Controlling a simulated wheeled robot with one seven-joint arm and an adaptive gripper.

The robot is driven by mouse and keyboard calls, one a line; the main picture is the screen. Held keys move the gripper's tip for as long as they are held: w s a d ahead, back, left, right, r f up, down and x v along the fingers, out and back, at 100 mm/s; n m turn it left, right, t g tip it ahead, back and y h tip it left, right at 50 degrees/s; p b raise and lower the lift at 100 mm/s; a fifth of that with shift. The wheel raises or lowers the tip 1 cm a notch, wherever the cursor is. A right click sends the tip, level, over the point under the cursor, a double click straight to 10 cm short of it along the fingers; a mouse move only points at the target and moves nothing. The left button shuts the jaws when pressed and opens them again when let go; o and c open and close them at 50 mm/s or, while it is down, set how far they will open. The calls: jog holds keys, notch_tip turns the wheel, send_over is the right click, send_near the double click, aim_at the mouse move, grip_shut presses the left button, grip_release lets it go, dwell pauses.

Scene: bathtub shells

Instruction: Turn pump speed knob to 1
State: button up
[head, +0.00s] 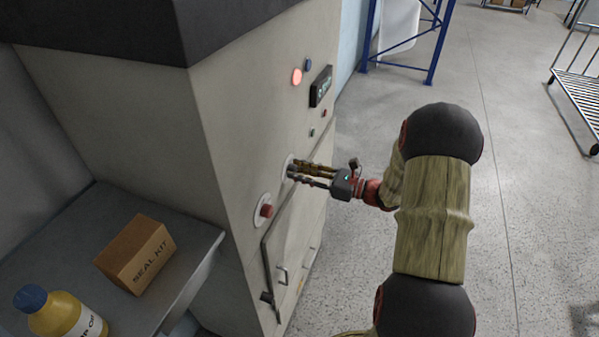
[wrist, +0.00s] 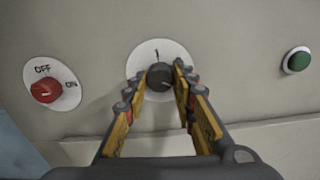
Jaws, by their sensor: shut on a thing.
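The pump speed knob (wrist: 159,75) is a dark round knob on a white dial plate (wrist: 146,55) in the wrist view. A single upright mark, like a 1, shows on the plate above the knob. Which way the knob points is too small to tell. My gripper (wrist: 159,80) is shut on the knob, one finger on each side. In the head view my gripper (head: 291,172) reaches the front of the grey cabinet (head: 235,130) from the right. There the fingers mostly cover the knob, and only part of its white plate shows.
A red OFF/ON knob (wrist: 46,90) is left of the dial and a green button (wrist: 297,61) right of it. A seal kit box (head: 137,253) and yellow bottle (head: 62,316) stand on the shelf.

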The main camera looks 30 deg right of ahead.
jog(key=shift+c, duration=1.1)
jog(key=shift+n+b, duration=0.3)
jog(key=shift+b, duration=0.1)
jog(key=shift+n+b, duration=11.5)
jog(key=shift+b, duration=1.05)
jog(key=shift+n, duration=0.3)
jog(key=o, duration=1.2)
jog(key=shift+c, duration=0.2)
